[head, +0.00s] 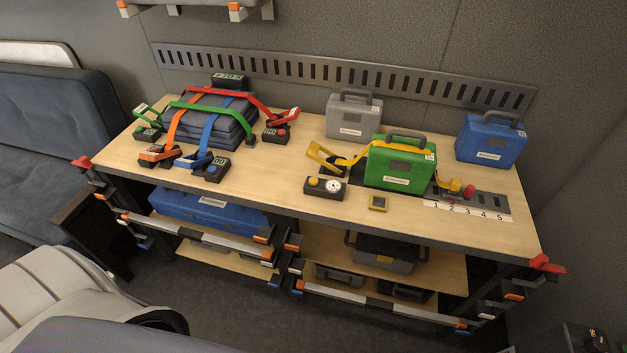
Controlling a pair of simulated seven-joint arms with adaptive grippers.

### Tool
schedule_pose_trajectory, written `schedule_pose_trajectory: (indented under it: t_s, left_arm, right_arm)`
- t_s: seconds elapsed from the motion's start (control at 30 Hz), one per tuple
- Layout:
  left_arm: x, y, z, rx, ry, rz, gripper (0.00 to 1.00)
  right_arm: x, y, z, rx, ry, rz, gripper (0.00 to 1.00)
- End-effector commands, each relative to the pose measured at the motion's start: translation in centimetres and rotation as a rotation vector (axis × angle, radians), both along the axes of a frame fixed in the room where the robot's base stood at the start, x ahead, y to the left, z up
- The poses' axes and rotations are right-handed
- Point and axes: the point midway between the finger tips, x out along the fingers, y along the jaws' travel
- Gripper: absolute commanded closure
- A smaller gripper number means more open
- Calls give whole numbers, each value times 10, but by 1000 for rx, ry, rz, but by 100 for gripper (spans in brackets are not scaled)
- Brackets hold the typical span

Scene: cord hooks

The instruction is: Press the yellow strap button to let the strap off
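A yellow strap (358,160) runs from a raised yellow lever buckle (322,154) to the green case (400,165) and passes around it. Past the case, a yellow end fitting with a red knob (468,190) sits on a slotted grey rail beside a strip numbered 1 to 5. In front of the buckle is a dark box (325,188) with a round yellow button (313,182) and a white dial (334,185). Whether the button is pressed is too small to tell. Neither of my grippers shows in the head view.
Folded grey pads (232,134) at the left are held by green, red, orange and blue straps with their own button boxes.

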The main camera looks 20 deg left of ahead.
Motion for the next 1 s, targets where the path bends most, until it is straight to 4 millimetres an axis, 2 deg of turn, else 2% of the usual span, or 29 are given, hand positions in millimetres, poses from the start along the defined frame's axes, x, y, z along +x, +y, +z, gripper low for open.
schedule_pose_trajectory:
  t_s: [0.07, 0.4, 1.0]
  left_arm:
    - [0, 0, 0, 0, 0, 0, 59]
    - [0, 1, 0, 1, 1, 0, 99]
    - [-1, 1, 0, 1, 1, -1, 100]
  right_arm:
    - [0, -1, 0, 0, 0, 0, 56]
    - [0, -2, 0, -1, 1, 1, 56]
    - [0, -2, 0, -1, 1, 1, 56]
